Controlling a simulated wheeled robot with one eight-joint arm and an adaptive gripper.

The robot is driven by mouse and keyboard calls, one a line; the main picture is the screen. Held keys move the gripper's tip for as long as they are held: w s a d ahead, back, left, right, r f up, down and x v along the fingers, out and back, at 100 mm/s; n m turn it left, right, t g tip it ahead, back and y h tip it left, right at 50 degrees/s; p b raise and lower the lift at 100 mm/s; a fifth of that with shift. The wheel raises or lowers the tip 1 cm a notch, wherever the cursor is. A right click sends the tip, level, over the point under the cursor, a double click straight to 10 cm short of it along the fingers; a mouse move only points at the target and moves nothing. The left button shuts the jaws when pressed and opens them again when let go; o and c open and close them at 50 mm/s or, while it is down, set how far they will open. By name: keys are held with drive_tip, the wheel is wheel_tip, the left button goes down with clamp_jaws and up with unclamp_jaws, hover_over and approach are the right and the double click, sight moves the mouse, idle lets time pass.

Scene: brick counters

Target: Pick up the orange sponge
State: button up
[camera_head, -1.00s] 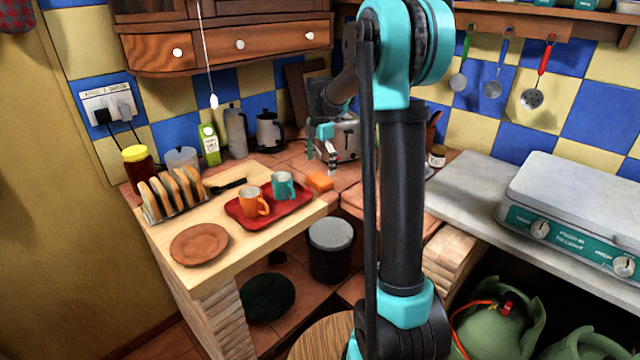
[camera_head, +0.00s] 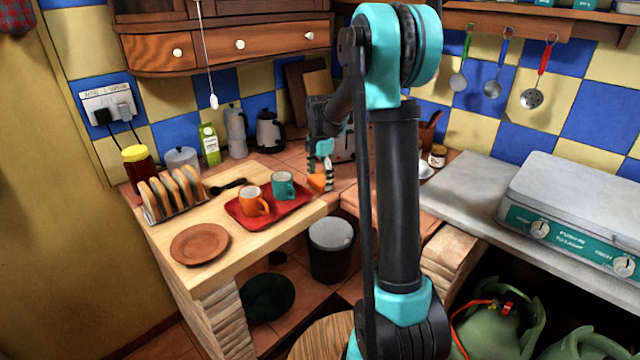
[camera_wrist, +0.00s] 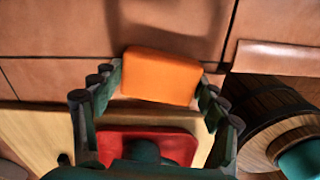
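The orange sponge (camera_head: 316,183) is at the tiled counter's edge area, just behind the red tray. In the wrist view the sponge (camera_wrist: 160,76) lies flat between my two fingertips, one close to each short side. My gripper (camera_head: 320,178) points down over it, and one finger partly hides it in the head view. In the wrist view my gripper (camera_wrist: 162,82) is open around the sponge. The gaps at the sponge's sides are very small, and I cannot tell whether the fingers touch it.
The red tray (camera_head: 240,219) holds an orange mug (camera_head: 254,201) and a teal mug (camera_head: 283,186) close to my gripper. A toast rack (camera_head: 172,192) and brown plate (camera_head: 200,244) stand farther left. A toaster is partly hidden behind my gripper.

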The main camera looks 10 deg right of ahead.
sight(320, 178)
drive_tip(key=shift+c, duration=0.6)
wheel_tip(320, 178, up, 20)
